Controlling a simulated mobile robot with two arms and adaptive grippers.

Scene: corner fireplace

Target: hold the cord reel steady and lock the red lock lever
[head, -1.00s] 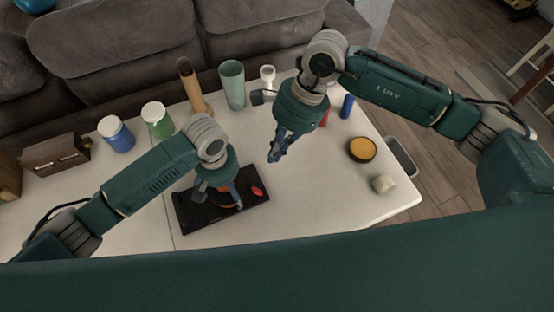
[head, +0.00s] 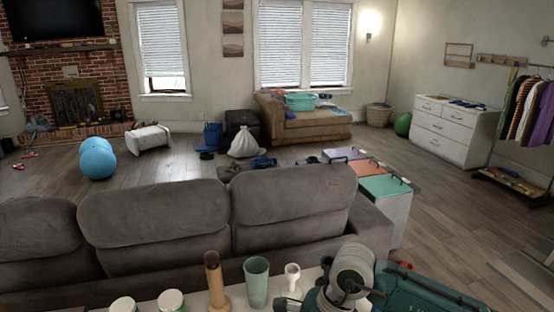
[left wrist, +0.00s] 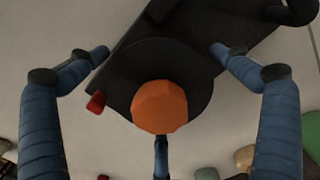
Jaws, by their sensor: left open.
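In the left wrist view the cord reel shows as a dark round disc (left wrist: 190,85) with an orange faceted hub (left wrist: 160,107). It lies over a black base plate (left wrist: 225,25). The small red lock lever (left wrist: 96,102) sticks out at the plate's edge, left of the disc. My left gripper (left wrist: 160,60) is open, with its blue fingers spread around the reel; one fingertip is close to the lever. I cannot tell whether any finger touches the disc. The head view shows neither reel nor lever.
A brown wooden cylinder (head: 214,280), a green tumbler (head: 257,282) and a white goblet-like piece (head: 292,278) stand at the table's far edge, along with white-lidded jars (head: 171,301). The grey sofa (head: 165,220) is just beyond.

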